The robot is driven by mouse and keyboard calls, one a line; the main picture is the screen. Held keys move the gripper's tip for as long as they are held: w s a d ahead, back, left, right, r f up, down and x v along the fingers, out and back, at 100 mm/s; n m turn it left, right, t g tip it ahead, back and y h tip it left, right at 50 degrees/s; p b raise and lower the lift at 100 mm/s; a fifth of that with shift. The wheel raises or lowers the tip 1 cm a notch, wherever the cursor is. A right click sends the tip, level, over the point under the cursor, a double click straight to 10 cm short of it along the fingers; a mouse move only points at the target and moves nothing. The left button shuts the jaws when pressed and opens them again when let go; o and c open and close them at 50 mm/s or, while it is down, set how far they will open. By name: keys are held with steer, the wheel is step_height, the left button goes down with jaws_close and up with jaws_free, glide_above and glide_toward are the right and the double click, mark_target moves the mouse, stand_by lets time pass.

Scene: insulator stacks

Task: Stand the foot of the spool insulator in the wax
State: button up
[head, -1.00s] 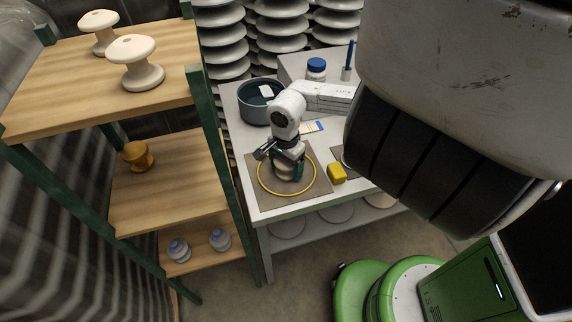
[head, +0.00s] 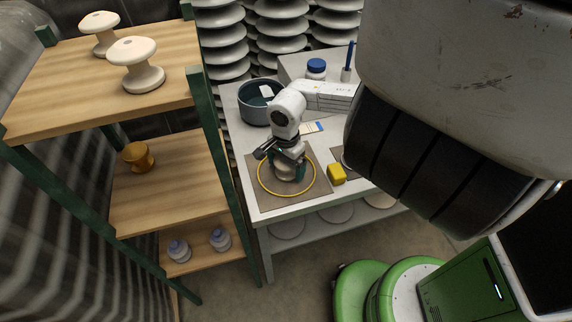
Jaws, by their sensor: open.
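A pale, cream-coloured piece (head: 285,173), which looks like the spool insulator, stands on a brown mat (head: 262,197) inside a yellow ring (head: 273,192). My gripper (head: 288,172) points down over it, open, with its dark green fingers about the piece. The gripper hides most of the piece, and I cannot tell whether the fingers touch it. A round grey pot (head: 256,115) with a dark teal inside stands behind, at the table's back left. It may hold the wax, but my arm partly covers it.
A yellow block (head: 336,174) sits right of the mat. A blue-capped jar (head: 316,68) stands at the back. Left is a green-posted shelf (head: 60,75) with two white spools (head: 137,65), an amber spool (head: 138,156) and small blue-grey insulators (head: 179,250).

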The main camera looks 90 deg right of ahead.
steer(key=shift+r+p, duration=0.55)
steer(key=shift+r, duration=0.7)
steer(key=shift+c, duration=0.2)
steer(key=c, duration=0.9)
steer(key=shift+r+p, duration=2.65)
steer(key=shift+r, duration=1.9)
